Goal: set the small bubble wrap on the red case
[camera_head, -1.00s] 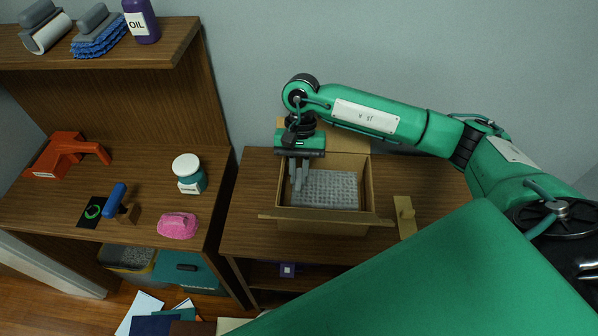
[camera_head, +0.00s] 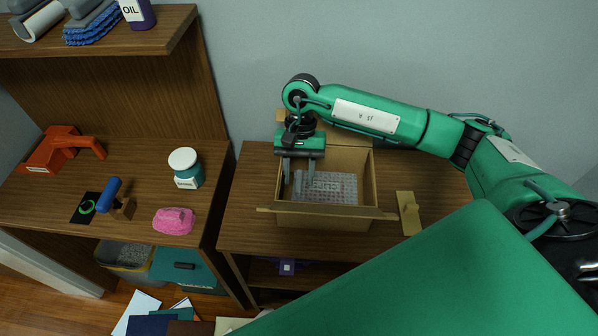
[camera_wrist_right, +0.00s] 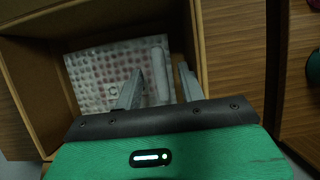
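A pale, see-through bubble wrap sheet (camera_head: 330,188) with pinkish dots lies inside the open cardboard box (camera_head: 318,217). It also shows in the right wrist view (camera_wrist_right: 95,72), next to a pale elongated piece (camera_wrist_right: 157,68). I cannot tell whether that piece is part of the sheet. My right gripper (camera_head: 299,182) points down into the box over the left part of the sheet. Its fingers (camera_wrist_right: 160,90) are apart, with the pale piece seen between them. My left gripper is not in view.
The box walls stand around my right gripper, with a flap folded out at the front. A tan block (camera_head: 408,212) lies right of the box. Papers lie on the floor.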

